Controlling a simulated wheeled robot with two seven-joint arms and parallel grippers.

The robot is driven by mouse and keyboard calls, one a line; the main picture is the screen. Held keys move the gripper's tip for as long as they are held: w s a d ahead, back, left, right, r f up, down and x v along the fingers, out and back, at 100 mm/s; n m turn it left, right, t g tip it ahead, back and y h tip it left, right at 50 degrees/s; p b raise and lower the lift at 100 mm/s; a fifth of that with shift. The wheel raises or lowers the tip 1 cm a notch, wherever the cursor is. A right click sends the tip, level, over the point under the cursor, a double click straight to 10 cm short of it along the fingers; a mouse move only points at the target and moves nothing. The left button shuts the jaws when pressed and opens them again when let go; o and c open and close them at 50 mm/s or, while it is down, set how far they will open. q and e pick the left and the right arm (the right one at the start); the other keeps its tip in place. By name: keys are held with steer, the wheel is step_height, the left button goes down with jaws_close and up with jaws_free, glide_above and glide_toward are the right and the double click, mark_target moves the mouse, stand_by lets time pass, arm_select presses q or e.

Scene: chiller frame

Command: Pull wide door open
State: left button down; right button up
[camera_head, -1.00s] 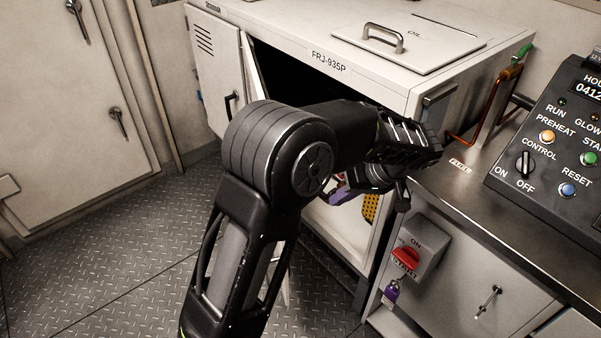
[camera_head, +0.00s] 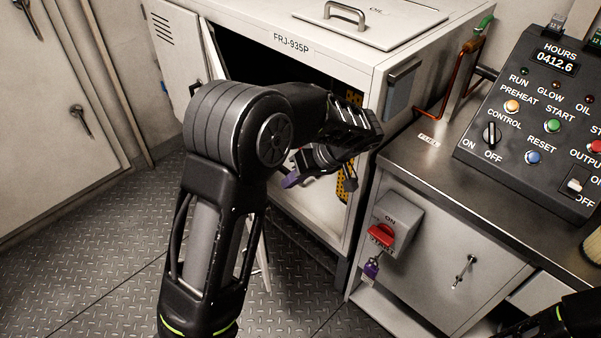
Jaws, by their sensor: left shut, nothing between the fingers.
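The white cabinet marked FRJ-935P (camera_head: 283,30) has a dark opening in its front. A thin pale panel, seen nearly edge-on (camera_head: 214,58), stands out from the left side of the opening. It looks like the wide door standing open, with most of it hidden behind my left arm. Its lower part shows below the arm (camera_head: 263,262). My left gripper (camera_head: 296,177), with a purple fingertip, is shut and empty in front of the opening. I cannot tell whether it touches the door. Only a piece of my right arm shows at the lower right corner; its gripper is out of frame.
A narrow vented door (camera_head: 176,52) is at the cabinet's left. A control panel (camera_head: 535,110) stands on the steel counter (camera_head: 420,165) at right. A red switch (camera_head: 382,234) with a purple padlock (camera_head: 371,268) is on the counter's front. The left floor (camera_head: 95,255) is clear.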

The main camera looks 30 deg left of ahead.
arm_select(q)
steer(key=s+a+f, duration=0.2)
steer(key=s+a, duration=0.1)
steer(key=a, duration=0.1)
steer(key=shift+a+f, duration=0.4)
steer(key=shift+s, duration=0.2)
